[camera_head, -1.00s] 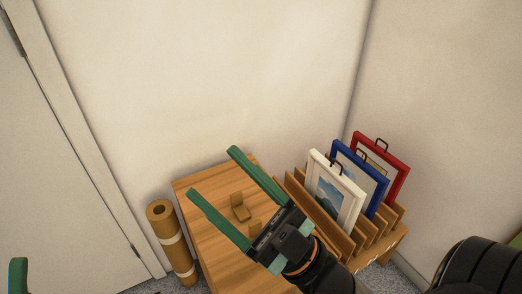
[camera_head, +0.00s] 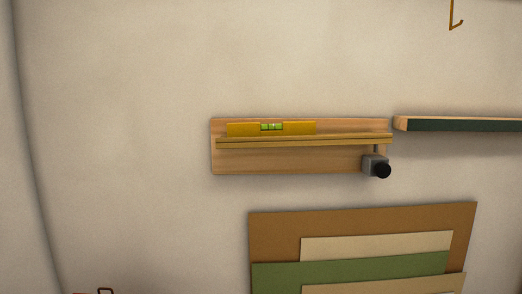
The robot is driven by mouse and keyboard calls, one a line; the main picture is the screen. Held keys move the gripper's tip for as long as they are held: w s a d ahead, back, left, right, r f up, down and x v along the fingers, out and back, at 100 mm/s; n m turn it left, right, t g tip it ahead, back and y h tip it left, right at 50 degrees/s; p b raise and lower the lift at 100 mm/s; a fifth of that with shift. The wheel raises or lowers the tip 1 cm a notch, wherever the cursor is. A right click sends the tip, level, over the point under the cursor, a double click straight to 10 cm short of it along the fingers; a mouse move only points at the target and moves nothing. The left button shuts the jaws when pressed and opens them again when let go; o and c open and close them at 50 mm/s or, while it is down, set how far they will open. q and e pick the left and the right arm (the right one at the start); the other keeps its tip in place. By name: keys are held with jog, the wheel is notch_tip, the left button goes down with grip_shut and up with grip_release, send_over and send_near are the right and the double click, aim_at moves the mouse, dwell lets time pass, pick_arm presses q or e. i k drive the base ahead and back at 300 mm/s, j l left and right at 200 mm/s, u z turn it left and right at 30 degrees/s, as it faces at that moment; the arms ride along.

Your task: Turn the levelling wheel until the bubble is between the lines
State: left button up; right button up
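A wooden board (camera_head: 290,162) is mounted on the wall. A yellow spirit level (camera_head: 243,129) sits on a thin ledge (camera_head: 300,140) across the board, and the ledge rises slightly toward the right. The green vial (camera_head: 271,127) is in the level's middle; the bubble's exact place against the lines is too small to tell. A grey block with a black round levelling wheel (camera_head: 383,171) is at the board's lower right, under the ledge's right end. Neither of my grippers is in view.
A shelf with a dark front edge (camera_head: 460,125) is on the wall at the right. A brass hook (camera_head: 453,17) hangs at the top right. Several coloured sheets (camera_head: 350,270) stand below the board. The wall left of the board is bare.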

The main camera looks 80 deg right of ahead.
aim_at(382, 170)
jog(key=z, duration=2.85)
